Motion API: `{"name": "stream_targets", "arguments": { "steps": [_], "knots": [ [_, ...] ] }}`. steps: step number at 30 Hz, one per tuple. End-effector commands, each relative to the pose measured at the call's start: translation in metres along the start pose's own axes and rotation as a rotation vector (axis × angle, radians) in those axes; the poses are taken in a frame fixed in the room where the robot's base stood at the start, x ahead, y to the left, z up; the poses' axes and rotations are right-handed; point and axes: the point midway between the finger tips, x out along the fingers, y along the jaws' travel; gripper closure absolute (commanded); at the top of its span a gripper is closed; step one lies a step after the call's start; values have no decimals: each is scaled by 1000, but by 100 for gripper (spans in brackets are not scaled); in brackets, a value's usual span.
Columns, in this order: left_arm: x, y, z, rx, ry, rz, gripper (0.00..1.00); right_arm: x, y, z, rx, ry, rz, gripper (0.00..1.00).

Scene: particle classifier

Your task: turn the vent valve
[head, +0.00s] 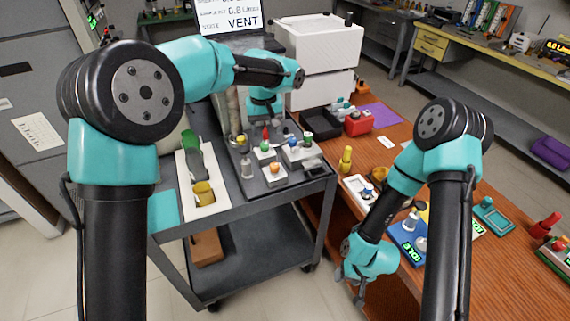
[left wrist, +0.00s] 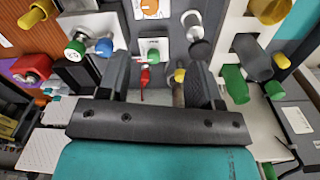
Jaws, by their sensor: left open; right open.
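Several small valve-like fittings with coloured knobs stand on the grey cart top; no label tells which is the vent valve. A red-tipped fitting (head: 265,134) stands by a green-knobbed block (head: 264,147). My left gripper (head: 265,118) hangs over them. In the left wrist view my left gripper (left wrist: 158,66) is open, with the red part (left wrist: 145,76) and the green-knobbed block (left wrist: 153,50) seen between its fingers; contact cannot be told. A blue-and-green-knobbed block (head: 297,150) and an orange-knobbed block (head: 274,174) stand nearby. My right gripper (head: 354,285) is low by the table's front edge, open and empty.
A white tray (head: 195,175) with green and yellow pieces lies at the cart's left. A wooden table (head: 480,262) with a red box (head: 358,122) and small devices is at right.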

Motion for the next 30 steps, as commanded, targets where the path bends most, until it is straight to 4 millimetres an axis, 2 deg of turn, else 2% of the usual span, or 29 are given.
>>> {"name": "stream_targets", "arguments": {
  "steps": [2,5,17,23,30],
  "knots": [
    [-13,9,-2,-58,-4,-10,41,0,0,0,0,0,0,47],
    [-20,13,-3,-99,-9,-17,41,0,0,0,0,0,0,47],
    [-19,13,-3,-104,-10,-19,41,0,0,0,0,0,0,47],
    [-2,13,-3,-103,-12,-20,41,0,0,0,0,0,0,47],
    [35,11,-2,-103,-12,-21,41,0,0,0,0,0,0,47]
  ]
}}
